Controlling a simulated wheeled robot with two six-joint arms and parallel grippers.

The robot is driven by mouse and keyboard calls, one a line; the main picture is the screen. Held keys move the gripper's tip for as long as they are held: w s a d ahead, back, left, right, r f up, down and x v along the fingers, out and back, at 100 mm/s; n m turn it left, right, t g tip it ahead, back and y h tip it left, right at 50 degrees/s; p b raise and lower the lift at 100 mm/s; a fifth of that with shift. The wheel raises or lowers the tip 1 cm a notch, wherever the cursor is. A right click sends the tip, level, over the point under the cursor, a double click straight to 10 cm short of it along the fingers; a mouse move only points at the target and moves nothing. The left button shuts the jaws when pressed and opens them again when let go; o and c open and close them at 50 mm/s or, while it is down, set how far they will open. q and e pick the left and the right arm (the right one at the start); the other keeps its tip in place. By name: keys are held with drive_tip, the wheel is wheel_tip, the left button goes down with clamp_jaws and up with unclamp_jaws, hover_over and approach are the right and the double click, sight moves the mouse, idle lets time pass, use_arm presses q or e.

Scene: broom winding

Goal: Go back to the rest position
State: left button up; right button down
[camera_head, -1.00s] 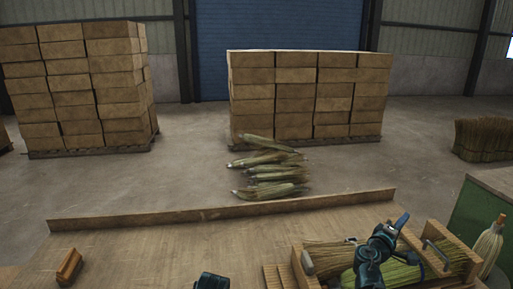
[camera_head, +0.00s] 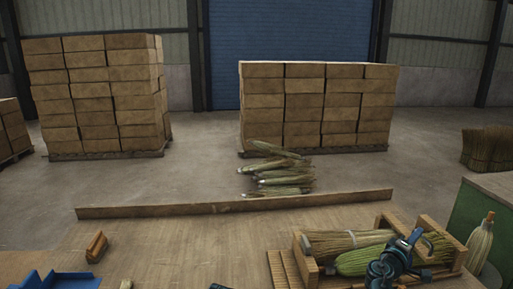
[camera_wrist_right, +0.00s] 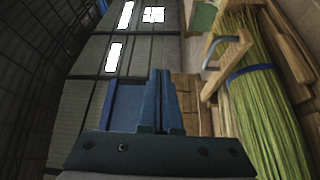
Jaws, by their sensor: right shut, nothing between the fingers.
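My right gripper (camera_head: 416,236) is over the right part of the wooden crate (camera_head: 458,258) in the head view. In the right wrist view its two blue fingers (camera_wrist_right: 160,100) are together, with nothing between them. The crate holds a bundle of tan straw (camera_head: 345,241) and a greener bundle (camera_head: 362,261). My right arm hides part of the crate and of the bundles. In the right wrist view a green straw bundle (camera_wrist_right: 262,110) with a blue band lies to the right of the fingers, apart from them. My left gripper is not seen; only a dark sliver shows at the bottom edge.
The wooden table (camera_head: 190,245) has a raised back edge (camera_head: 235,206) and is clear in its middle. A small wooden block (camera_head: 97,247) and a blue tray (camera_head: 62,281) are at the left. A finished-looking broom (camera_head: 481,245) stands at the right. Straw bundles (camera_head: 280,178) and stacked boxes are behind.

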drive_tip(key=s+a+f+m+g+y+p, duration=0.1)
drive_tip(key=a+f, duration=0.5)
drive_tip(key=a, duration=0.6)
drive_tip(key=s+a+f+m+g+y, duration=0.1)
drive_tip(key=s+a+f+g+y, duration=0.3)
drive_tip(key=a, duration=0.9)
drive_tip(key=s+a+f+m+g+y+p, duration=0.1)
drive_tip(key=s+a+f+g+y, duration=0.2)
drive_tip(key=a+f+y, duration=0.3)
drive_tip(key=shift+s+a+f+y+p, duration=0.15)
drive_tip(key=shift+a+f, duration=0.35)
drive_tip(key=shift+a, duration=0.6)
drive_tip(key=shift+s+a+f+y+p, duration=0.1)
drive_tip(key=shift+a+f, duration=0.35)
drive_tip(key=shift+a, duration=0.65)
drive_tip(key=shift+s+a+f+y+p, duration=0.15)
drive_tip(key=shift+a+f, duration=0.35)
drive_tip(key=shift+a, duration=0.6)
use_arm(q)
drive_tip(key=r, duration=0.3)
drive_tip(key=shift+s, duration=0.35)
use_arm(e)
drive_tip(key=s+a+f+n+g+y, duration=0.1)
drive_tip(key=s+a+g+y, duration=0.1)
drive_tip(key=s+a, duration=0.4)
drive_tip(key=a, duration=0.3)
drive_tip(key=shift+s+y, duration=0.3)
